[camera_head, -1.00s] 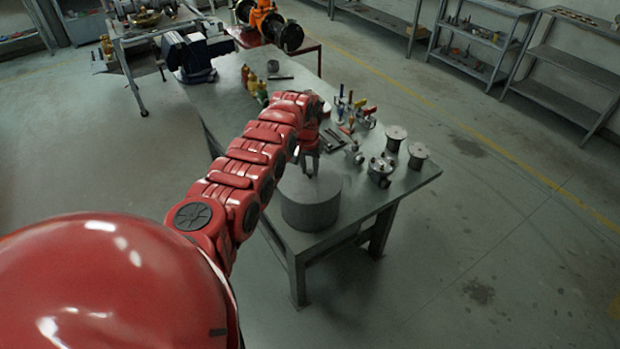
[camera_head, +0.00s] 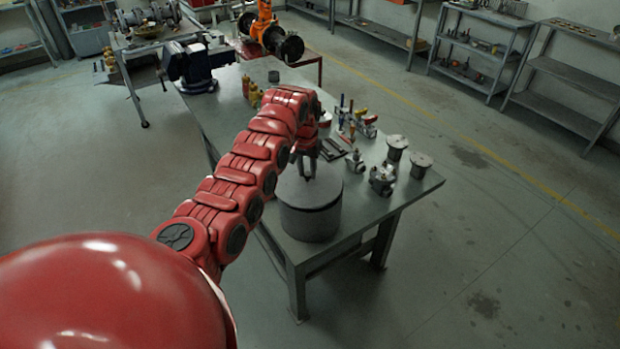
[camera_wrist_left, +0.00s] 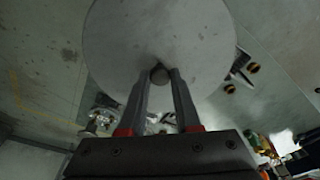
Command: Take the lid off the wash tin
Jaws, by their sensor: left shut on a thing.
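The wash tin (camera_head: 310,222) is a grey cylinder at the near end of the metal table. Its round grey lid (camera_head: 325,187) is over the top, and a darker line shows around the side under the lid's rim. I cannot tell how wide any gap there is. My left gripper (camera_head: 306,174) points down at the lid's middle. In the left wrist view the gripper (camera_wrist_left: 160,80) is shut on the small round knob of the lid (camera_wrist_left: 195,40). The tin's body is hidden behind the lid there. My right gripper is not in view.
On the table (camera_head: 225,120), flanged metal parts (camera_head: 382,179) stand right of the tin, with coloured-handled valves (camera_head: 358,122) behind them. Yellow bottles (camera_head: 250,92) and a blue vise (camera_head: 195,65) are farther back. The tin is near the table's front edge.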

